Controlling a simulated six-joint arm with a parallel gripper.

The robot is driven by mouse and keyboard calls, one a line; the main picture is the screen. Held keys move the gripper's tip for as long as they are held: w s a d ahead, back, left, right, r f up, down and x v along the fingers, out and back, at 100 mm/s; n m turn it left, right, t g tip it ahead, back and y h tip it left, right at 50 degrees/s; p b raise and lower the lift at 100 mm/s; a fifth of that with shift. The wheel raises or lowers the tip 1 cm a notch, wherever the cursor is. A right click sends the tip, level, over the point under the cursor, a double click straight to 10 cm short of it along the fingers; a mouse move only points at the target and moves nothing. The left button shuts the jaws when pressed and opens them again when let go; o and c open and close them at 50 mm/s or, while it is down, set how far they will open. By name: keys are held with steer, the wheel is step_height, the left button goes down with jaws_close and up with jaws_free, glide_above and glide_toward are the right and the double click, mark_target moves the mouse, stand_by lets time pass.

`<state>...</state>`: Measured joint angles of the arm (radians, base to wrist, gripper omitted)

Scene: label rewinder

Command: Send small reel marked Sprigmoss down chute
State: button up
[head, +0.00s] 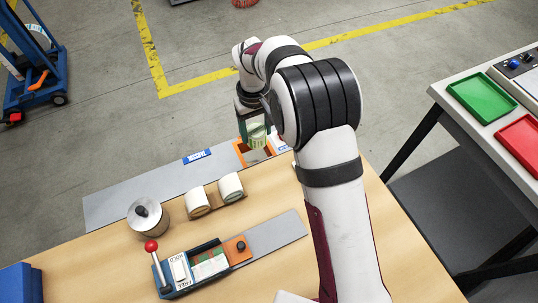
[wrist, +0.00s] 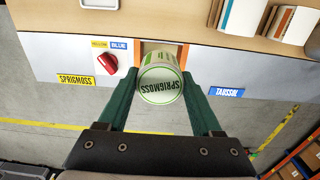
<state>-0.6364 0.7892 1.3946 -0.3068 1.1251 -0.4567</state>
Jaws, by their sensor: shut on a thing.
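The small reel, a pale green and white roll with SPRIGMOSS on its end face, shows in the wrist view (wrist: 161,84) and the head view (head: 257,134). My gripper (wrist: 160,78) is shut on it, one dark green finger on each side. In the head view my gripper (head: 254,122) is at the far edge of the bench. The orange-framed chute opening (wrist: 184,54) is right behind the reel, and its orange frame also shows in the head view (head: 240,147). The reel overlaps the opening; I cannot tell whether it is inside.
A red knob (wrist: 109,65) with yellow and blue labels sits left of the opening. A yellow SPRIGMOSS plate (wrist: 77,80) and a blue plate (wrist: 226,92) flank it. Two reels (head: 231,187), a metal cylinder (head: 150,220) and a red-balled lever (head: 151,246) stand on the bench.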

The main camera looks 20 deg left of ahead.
mark_target(253, 136)
steer(key=shift+w+a, duration=0.65)
steer(key=shift+a, duration=0.15)
steer(key=shift+f, duration=2.55)
steer(key=o, duration=1)
steer(key=shift+c, duration=0.2)
step_height(253, 136, up, 15)
steer(key=shift+r, duration=0.4)
